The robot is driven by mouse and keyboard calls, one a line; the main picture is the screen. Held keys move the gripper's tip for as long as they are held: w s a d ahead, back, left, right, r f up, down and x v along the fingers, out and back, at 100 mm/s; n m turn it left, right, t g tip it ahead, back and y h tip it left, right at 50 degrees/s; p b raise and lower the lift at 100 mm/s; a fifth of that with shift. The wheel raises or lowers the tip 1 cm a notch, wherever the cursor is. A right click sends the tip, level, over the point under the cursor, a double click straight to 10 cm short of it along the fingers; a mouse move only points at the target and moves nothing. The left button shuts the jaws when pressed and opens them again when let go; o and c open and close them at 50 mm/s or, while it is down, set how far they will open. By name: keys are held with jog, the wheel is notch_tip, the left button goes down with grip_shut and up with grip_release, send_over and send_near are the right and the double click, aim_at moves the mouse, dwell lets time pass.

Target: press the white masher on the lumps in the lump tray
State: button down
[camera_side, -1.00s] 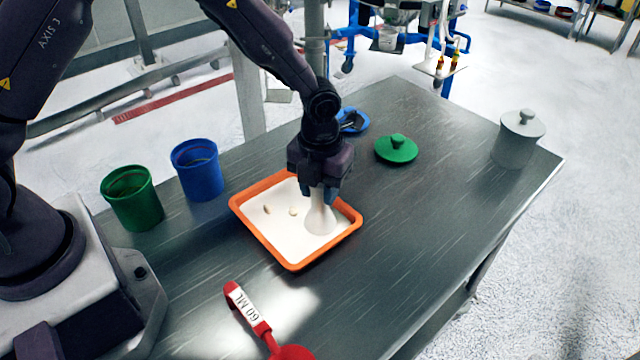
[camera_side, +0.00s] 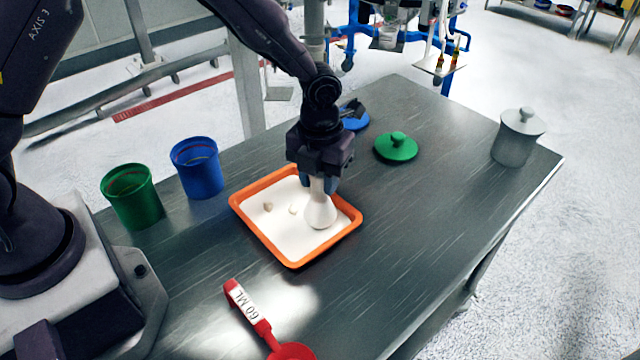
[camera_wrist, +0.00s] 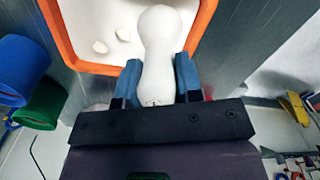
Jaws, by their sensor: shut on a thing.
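My gripper (camera_side: 320,184) is shut on the white masher (camera_side: 320,212), which is held upright with its wide end down over the right part of the orange lump tray (camera_side: 243,217). In the wrist view the masher (camera_wrist: 160,40) sits between the two blue fingertips (camera_wrist: 158,82). White powder covers the tray floor. Two small pale lumps lie left of the masher, one lump (camera_side: 268,206) farther left and another (camera_side: 292,210) nearer the masher. I cannot tell whether the masher touches the powder.
A green cup (camera_side: 133,196) and a blue cup (camera_side: 197,168) stand left of the tray. A green lid (camera_side: 396,147) and a blue lid (camera_side: 355,122) lie behind it. A lidded grey jar (camera_side: 516,140) stands at the far right. A red scoop (camera_side: 250,308) lies in front.

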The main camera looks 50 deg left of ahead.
jog(key=shift+r, duration=2.6)
jog(key=shift+f, duration=0.1)
jog(key=shift+f, duration=3.1)
jog(key=shift+f, duration=0.65)
jog(key=shift+r, duration=3.8)
